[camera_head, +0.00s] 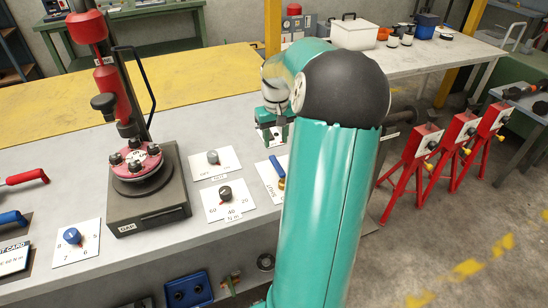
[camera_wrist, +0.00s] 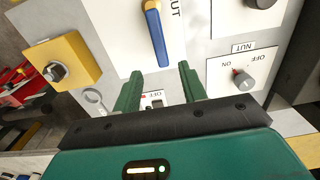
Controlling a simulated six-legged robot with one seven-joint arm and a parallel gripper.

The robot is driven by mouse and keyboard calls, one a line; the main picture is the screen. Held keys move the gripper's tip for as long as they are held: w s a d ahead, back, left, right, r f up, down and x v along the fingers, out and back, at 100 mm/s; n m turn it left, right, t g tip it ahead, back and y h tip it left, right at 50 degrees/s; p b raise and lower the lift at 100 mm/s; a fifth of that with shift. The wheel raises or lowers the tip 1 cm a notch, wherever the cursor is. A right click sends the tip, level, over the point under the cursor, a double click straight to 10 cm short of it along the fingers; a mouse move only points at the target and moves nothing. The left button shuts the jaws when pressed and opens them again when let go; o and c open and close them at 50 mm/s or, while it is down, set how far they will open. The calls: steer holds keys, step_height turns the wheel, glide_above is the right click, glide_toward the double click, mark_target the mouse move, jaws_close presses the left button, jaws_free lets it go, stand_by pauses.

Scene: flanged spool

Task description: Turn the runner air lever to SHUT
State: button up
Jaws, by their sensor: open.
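The lever has a blue handle (camera_head: 276,165) with a yellow end on a white plate, partly behind my arm in the head view. In the wrist view the blue lever (camera_wrist: 157,38) lies beyond my fingertips. The letters "UT" show on its white plate (camera_wrist: 120,25), and the rest of the word is cut off. My gripper (camera_wrist: 161,85) is open, with two green fingers apart and nothing between them that they touch.
An ON/OFF knob (camera_head: 213,157) and a torque dial (camera_head: 225,193) sit left of the lever. A red clamp fixture (camera_head: 135,157) stands further left. In the wrist view a yellow block (camera_wrist: 65,62) with a bolt is at the left. Red stands (camera_head: 413,165) are on the floor.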

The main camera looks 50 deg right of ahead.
mark_target(276, 162)
step_height(276, 162, down, 8)
steer(key=shift+f, duration=0.15)
steer(key=shift+c, duration=0.4)
jaws_close()
